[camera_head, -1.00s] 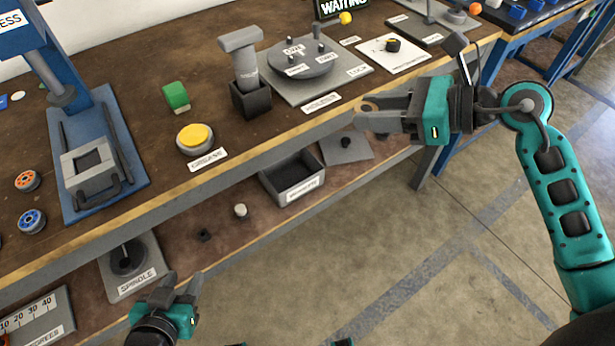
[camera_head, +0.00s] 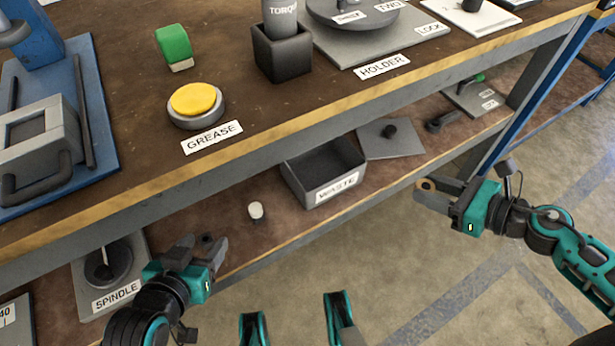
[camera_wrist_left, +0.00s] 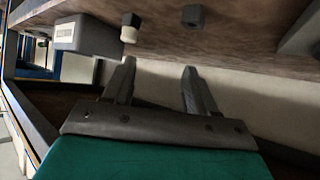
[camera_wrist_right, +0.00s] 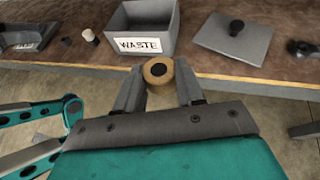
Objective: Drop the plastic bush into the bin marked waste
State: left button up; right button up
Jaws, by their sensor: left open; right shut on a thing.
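The grey bin marked WASTE (camera_head: 298,183) stands on the lower shelf, open at the top and apparently empty. It also shows at the top of the right wrist view (camera_wrist_right: 122,28). My right gripper (camera_head: 430,189) is shut on a small tan ring-shaped bush (camera_wrist_right: 158,72) with a dark hole. It holds the bush in front of the shelf, to the right of the bin and apart from it in the head view. My left gripper (camera_head: 207,252) is open and empty at the shelf's front, left of the bin.
A white-topped cylinder (camera_head: 256,211) and a small dark nut (camera_head: 207,238) lie on the shelf left of the bin. A grey plate with a black knob (camera_head: 390,132) lies right of it. The bench top with the yellow GREASE button (camera_head: 194,100) overhangs the shelf.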

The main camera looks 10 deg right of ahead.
jog(key=shift+w+d+f, duration=0.15)
jog(key=shift+f, duration=0.75)
jog(key=w+a+f, duration=0.2)
jog(key=w+a, duration=0.8)
jog(key=w, duration=0.4)
jog(key=shift+a+p, duration=0.3)
jog(key=shift+p, duration=0.1)
jog(key=o, duration=1.1)
pick_arm(q)
jog(key=shift+w+a+r, duration=0.1)
jog(key=shift+r, duration=0.05)
pick_arm(e)
jog(key=shift+r, duration=0.15)
